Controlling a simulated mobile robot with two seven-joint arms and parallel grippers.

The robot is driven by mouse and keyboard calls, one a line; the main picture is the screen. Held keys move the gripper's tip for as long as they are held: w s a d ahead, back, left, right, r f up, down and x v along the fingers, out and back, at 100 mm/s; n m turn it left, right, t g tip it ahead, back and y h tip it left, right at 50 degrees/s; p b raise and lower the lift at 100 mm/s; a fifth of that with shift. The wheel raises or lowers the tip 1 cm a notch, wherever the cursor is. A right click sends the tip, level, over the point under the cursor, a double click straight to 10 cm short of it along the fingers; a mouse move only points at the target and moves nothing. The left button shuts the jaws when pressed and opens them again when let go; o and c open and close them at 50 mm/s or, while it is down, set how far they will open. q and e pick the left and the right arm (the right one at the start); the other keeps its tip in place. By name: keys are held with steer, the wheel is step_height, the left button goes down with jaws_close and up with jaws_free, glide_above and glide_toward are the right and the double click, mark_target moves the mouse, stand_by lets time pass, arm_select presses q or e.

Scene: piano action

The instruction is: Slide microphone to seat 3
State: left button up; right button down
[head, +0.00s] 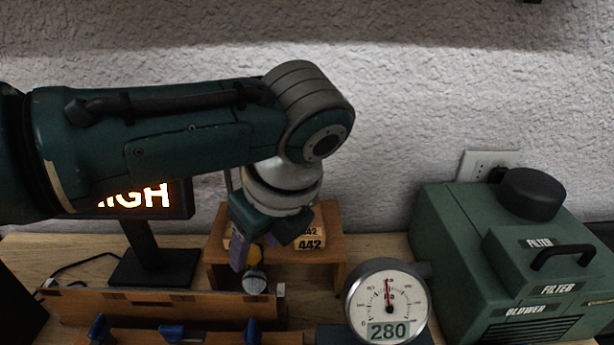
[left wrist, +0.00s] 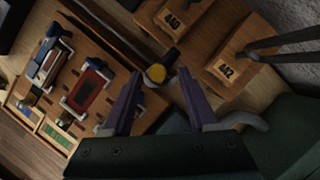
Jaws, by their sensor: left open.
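The open fingers also show in the left wrist view (left wrist: 160,80); contact cannot be told. Seat 3 cannot be identified. My right gripper is not in view.
A wooden shelf (head: 336,262) holds blocks marked 442 (head: 311,244) and, in the left wrist view, 440 (left wrist: 172,20). A dial gauge (head: 387,300) reading 280 stands right of the rail (head: 130,305). A lit display (head: 150,197) stands left; a green blower box (head: 450,240) stands right.

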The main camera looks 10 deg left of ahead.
arm_select(q)
steer(key=p+v, duration=0.1)
steer(key=v, duration=0.8)
steer(key=shift+r, duration=0.3)
steer(key=shift+s+d, duration=0.1)
steer(key=shift+d, duration=0.05)
